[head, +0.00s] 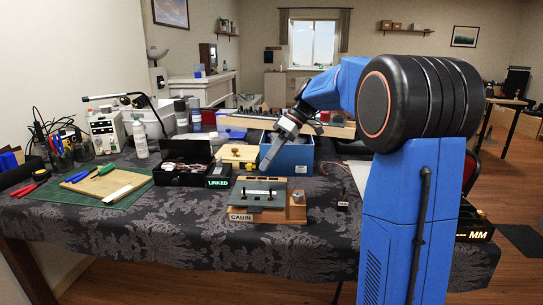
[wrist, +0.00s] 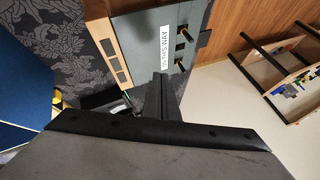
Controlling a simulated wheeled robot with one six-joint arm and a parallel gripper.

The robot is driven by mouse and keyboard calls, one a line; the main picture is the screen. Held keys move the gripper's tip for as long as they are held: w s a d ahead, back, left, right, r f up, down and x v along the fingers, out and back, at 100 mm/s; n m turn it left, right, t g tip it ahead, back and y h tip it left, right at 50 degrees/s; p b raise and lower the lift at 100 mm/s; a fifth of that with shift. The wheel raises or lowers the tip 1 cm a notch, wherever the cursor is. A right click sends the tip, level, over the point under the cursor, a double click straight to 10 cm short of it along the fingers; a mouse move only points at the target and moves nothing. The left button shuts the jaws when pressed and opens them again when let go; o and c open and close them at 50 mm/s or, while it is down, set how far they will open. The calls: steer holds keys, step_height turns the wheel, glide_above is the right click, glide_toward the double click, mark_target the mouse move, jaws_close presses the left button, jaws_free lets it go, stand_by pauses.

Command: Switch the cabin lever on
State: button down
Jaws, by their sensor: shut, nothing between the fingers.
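The cabin panel (head: 265,192) is a wooden board with a grey-green plate, standing near the table's front edge. Its front label (head: 240,217) reads CABIN. Small dark posts stand on the plate, but the lever's position is too small to tell. In the wrist view a grey plate (wrist: 196,18) on a wooden board has a white label and two short dark pegs (wrist: 183,35). My gripper (head: 266,168) points down above the back of the cabin panel, shut and empty. In the wrist view its fingers (wrist: 161,78) are together, apart from the pegs.
A black box (head: 181,178) marked LINKED stands left of the panel. A blue bin (head: 292,158) stands just behind it, near my arm. A green cutting mat (head: 70,190) with tools lies at the left. The patterned cloth (head: 180,230) in front is clear.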

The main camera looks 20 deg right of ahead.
mark_target(244, 191)
steer(key=x, duration=0.4)
steer(key=shift+a+f, duration=0.25)
steer(key=shift+f, duration=0.05)
steer(key=shift+s+a, duration=1)
steer(key=shift+a, duration=0.15)
steer(key=shift+s+a+r, duration=0.1)
steer(key=shift+s+a, duration=0.15)
steer(key=shift+a, duration=0.1)
steer(key=shift+s+a+r+n+t+h, duration=0.15)
steer(key=shift+s+a+n+t+h, duration=0.15)
steer(key=shift+s+a+t+h, duration=0.25)
steer(key=shift+d+y, duration=0.1)
steer(key=shift+y, duration=0.15)
steer(key=shift+w, duration=0.1)
steer(key=shift+w+d+f, duration=0.35)
steer(key=shift+w+f, duration=0.1)
steer(key=shift+w, duration=0.1)
